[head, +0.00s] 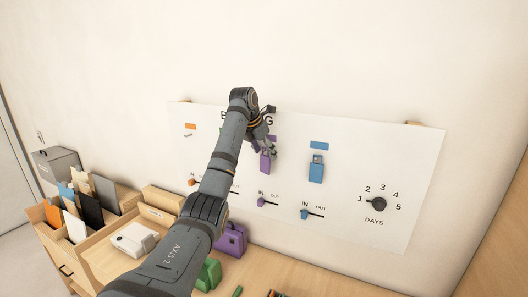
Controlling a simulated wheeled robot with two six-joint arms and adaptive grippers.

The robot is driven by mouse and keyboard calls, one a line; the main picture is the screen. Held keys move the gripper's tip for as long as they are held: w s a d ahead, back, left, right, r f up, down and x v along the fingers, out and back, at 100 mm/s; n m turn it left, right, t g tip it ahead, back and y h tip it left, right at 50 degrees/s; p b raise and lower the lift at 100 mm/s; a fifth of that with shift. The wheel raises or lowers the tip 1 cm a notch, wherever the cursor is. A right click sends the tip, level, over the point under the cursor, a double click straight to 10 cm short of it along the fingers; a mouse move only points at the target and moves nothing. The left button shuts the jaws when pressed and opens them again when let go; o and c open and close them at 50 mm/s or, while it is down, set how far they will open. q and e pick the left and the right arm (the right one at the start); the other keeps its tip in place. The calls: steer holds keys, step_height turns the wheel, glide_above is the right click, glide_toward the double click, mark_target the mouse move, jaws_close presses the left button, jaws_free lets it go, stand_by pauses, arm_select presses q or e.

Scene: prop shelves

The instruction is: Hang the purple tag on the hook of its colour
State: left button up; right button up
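The purple tag (265,162) is upright against the white board, just below and left of my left gripper's fingers. My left gripper (272,150) is at the board, close to or touching the tag's top; whether its fingers are closed on it I cannot tell. A purple label (271,138) shows partly behind the gripper. The purple hook is hidden by the gripper, so I cannot see whether the tag hangs on it. My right gripper is not in view.
A blue tag (316,170) hangs under a blue label (319,146). An orange label (190,126) is at the left. Sliders and a days dial (378,204) sit lower on the board (410,160). A purple case (231,239) and file box (53,215) stand below.

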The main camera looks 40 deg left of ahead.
arm_select(q)
steer(key=v, duration=0.7)
steer(key=shift+s+r, duration=0.15)
steer(key=shift+r, duration=0.1)
stand_by(0.3)
